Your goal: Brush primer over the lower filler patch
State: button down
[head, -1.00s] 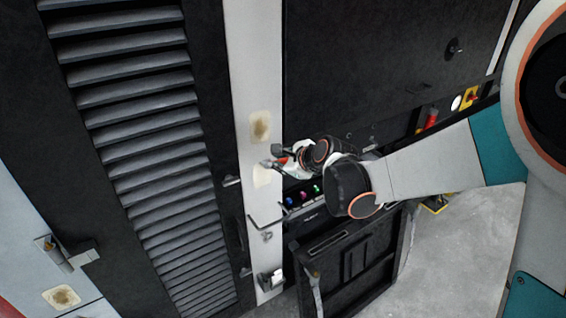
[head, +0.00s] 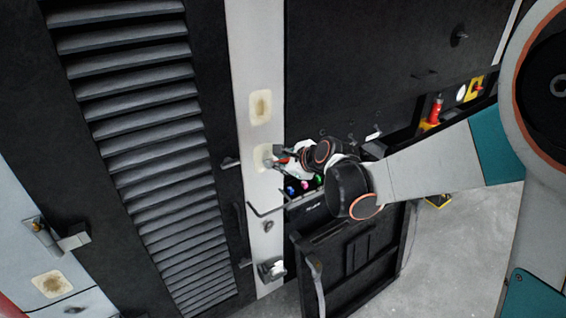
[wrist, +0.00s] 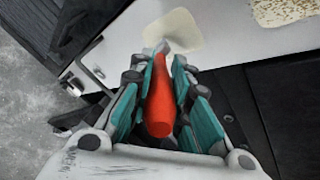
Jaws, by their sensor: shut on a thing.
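My gripper (wrist: 160,90) is shut on a brush with a red handle (wrist: 161,105). The brush's pale head points away from me, over the near edge of the lower filler patch (wrist: 178,28). I cannot tell whether the bristles touch it. The patch is plain cream on the light upright panel. In the head view, my gripper (head: 283,157) is just in front of the lower patch (head: 261,153) and hides part of it. The upper patch (head: 260,106) has a tan middle; in the wrist view it looks speckled (wrist: 285,10).
A dark louvred panel (head: 140,130) stands left of the light strip (head: 244,60). Small coloured items (head: 305,185) sit in a dark holder below my gripper. A bracket (head: 262,208) and a latch (head: 270,268) stick out lower on the strip. Another stained patch (head: 51,284) is at bottom left.

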jog(key=shift+a+f+b, duration=0.6)
jog(key=shift+f+b, duration=1.15)
jog(key=shift+f, duration=0.15)
notch_tip(320, 180, up, 11)
jog(key=p, duration=0.6)
jog(key=shift+s+p, duration=0.35)
jog(key=shift+s, duration=0.15)
jog(key=shift+s+d, duration=0.55)
jog(key=shift+s, duration=0.25)
jog(key=shift+s+d, duration=0.55)
jog(key=shift+s, duration=0.25)
jog(key=shift+s+d, duration=0.55)
jog(key=shift+s, duration=0.25)
